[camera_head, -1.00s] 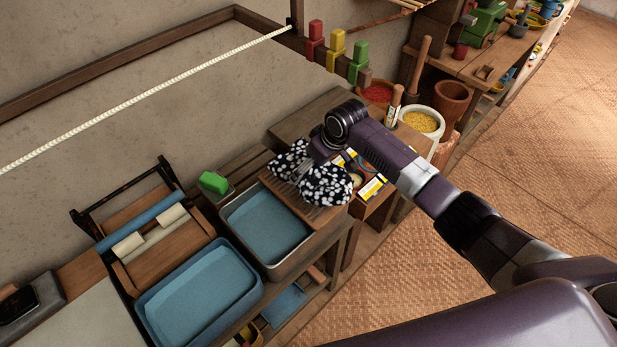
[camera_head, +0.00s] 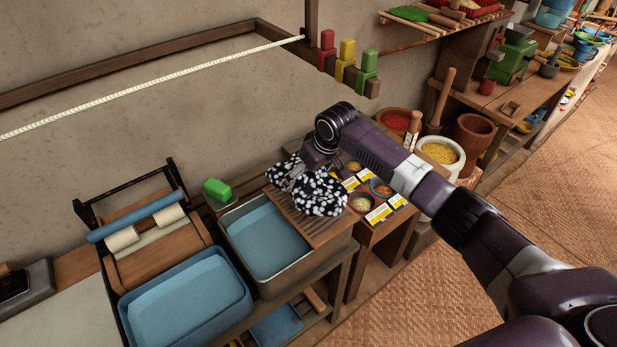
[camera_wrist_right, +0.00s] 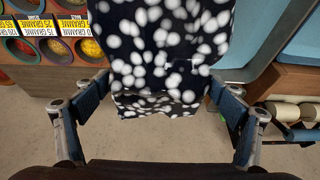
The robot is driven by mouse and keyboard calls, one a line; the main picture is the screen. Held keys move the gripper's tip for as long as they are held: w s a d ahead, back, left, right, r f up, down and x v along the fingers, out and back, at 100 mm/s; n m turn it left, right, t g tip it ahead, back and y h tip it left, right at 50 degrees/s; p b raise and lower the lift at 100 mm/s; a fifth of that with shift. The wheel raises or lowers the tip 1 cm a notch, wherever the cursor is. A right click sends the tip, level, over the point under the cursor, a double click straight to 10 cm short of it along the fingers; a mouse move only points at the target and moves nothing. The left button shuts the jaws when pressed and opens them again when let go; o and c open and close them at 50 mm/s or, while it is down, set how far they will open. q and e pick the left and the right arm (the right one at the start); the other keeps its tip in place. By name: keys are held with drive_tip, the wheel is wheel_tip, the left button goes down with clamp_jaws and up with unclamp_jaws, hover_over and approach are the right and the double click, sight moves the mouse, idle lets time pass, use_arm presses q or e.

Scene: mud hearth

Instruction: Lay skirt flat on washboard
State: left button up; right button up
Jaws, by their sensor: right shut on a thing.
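The skirt (camera_head: 322,194) is dark cloth with white dots. It lies bunched, not flat, over the far right part of the washboard (camera_head: 288,215). The washboard is a ribbed wooden board across the right end of a blue-lined basin. My right gripper (camera_head: 307,166) is over the skirt and shut on it. In the right wrist view, the fingers (camera_wrist_right: 158,92) stand on both sides of the skirt (camera_wrist_right: 160,50), which spreads between them. The exact grip is hidden by cloth. My left gripper is not in view.
The basin (camera_head: 262,240) has a green block (camera_head: 217,190) beside it. A blue tray (camera_head: 190,305) stands at front left, near a roller wringer (camera_head: 150,232). Small bowls and labelled cards (camera_head: 378,214) crowd the table right of the washboard. A rope (camera_head: 150,82) runs above.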

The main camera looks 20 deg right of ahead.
sight(311, 183)
drive_tip(key=shift+d+f, duration=0.15)
drive_tip(key=shift+f, duration=0.25)
drive_tip(key=shift+s+d+f+b, duration=0.1)
drive_tip(key=shift+f+b, duration=0.15)
drive_tip(key=shift+b, duration=0.3)
wheel_tip(311, 183, down, 2)
drive_tip(key=shift+f+b, duration=0.1)
drive_tip(key=shift+b, duration=1.1)
drive_tip(key=shift+f, duration=0.4)
drive_tip(key=shift+f+b, duration=0.3)
drive_tip(key=shift+f, duration=1.1)
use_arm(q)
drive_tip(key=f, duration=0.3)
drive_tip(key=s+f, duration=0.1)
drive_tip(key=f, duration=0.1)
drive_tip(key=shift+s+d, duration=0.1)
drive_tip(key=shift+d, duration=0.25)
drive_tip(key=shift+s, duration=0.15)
